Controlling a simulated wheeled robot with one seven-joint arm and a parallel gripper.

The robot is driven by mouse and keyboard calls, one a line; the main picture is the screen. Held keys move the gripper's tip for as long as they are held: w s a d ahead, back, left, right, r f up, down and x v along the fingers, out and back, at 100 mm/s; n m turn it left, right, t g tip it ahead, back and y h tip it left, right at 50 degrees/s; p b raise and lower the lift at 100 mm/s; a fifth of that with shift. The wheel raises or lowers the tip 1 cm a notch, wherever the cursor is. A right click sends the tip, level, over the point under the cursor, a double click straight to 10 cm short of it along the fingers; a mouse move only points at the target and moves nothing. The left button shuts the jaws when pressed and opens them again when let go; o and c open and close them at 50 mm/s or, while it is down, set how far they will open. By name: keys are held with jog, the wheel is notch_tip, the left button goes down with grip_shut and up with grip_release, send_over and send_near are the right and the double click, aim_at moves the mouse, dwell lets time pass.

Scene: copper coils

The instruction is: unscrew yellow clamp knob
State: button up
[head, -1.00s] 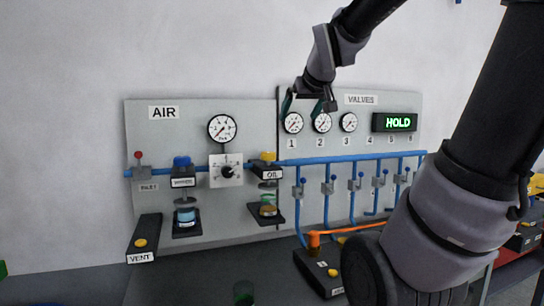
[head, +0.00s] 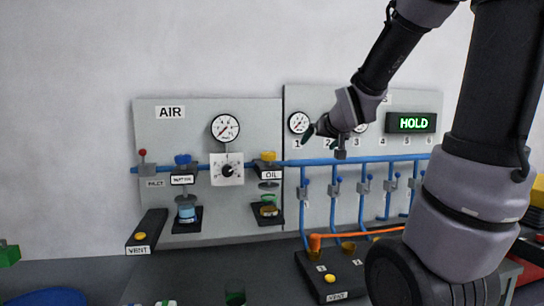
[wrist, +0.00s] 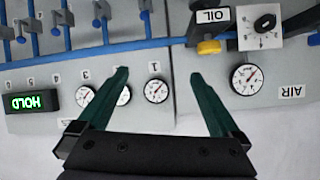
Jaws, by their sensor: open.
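A yellow knob (head: 268,156) sits on top of the unit labelled OIL (head: 271,175) on the blue pipe of the wall panel. It also shows at the upper right of the wrist view (wrist: 208,47). A blue knob (head: 183,159) tops the similar unit to its left. My gripper (head: 324,142) is in front of the panel, to the right of the yellow knob and apart from it. In the wrist view its dark green fingers (wrist: 159,76) are spread with nothing between them. My gripper hides part of the valve gauges in the head view.
A round gauge (head: 225,128) and a white dial (head: 227,169) are left of the OIL unit. Blue valve pipes (head: 334,200) hang to its right, below a lit HOLD display (head: 412,123). A VENT box (head: 147,230) juts out at lower left.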

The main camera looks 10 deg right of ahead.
jog(key=w+a+f+n+t+y, duration=0.1)
jog(key=w+f+n+t+y, duration=0.15)
jog(key=w, duration=0.45)
jog(key=n+t+y, duration=0.1)
jog(key=n+y, duration=0.4)
send_near(274, 156)
jog(key=x, duration=1.3)
jog(key=shift+a+r, duration=0.1)
jog(key=c, duration=1.3)
jog(key=shift+y, duration=0.25)
jog(key=shift+c, duration=0.2)
